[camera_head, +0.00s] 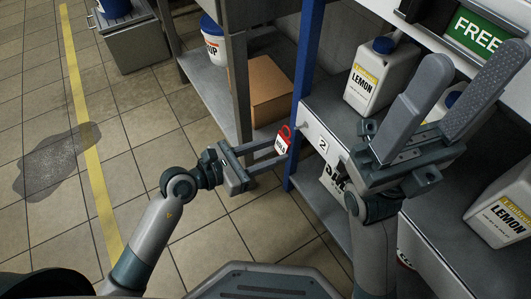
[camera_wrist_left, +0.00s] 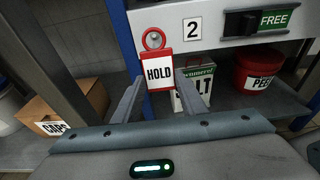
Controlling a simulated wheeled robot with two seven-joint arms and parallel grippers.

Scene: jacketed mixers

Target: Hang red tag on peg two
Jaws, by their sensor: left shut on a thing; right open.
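The red tag (camera_head: 283,141) has a white HOLD label and a red ring on top. It also shows upright in the left wrist view (camera_wrist_left: 158,70). My left gripper (camera_head: 280,156) is shut on the tag, a fingertip at each side edge. A small pale peg (camera_wrist_left: 155,39) on the shelf front shows through the ring, left of the number 2 plate (camera_wrist_left: 193,28). I cannot tell whether the ring is around the peg or only in front of it. My right gripper (camera_head: 478,62) is open and empty, over the shelf at the right.
A blue post (camera_head: 303,90) stands just left of the peg. White LEMON jugs (camera_head: 378,78) stand on the shelf. A green FREE sign (camera_wrist_left: 274,18) is right of the number plate. A cardboard box (camera_head: 268,90) is on the lower shelf.

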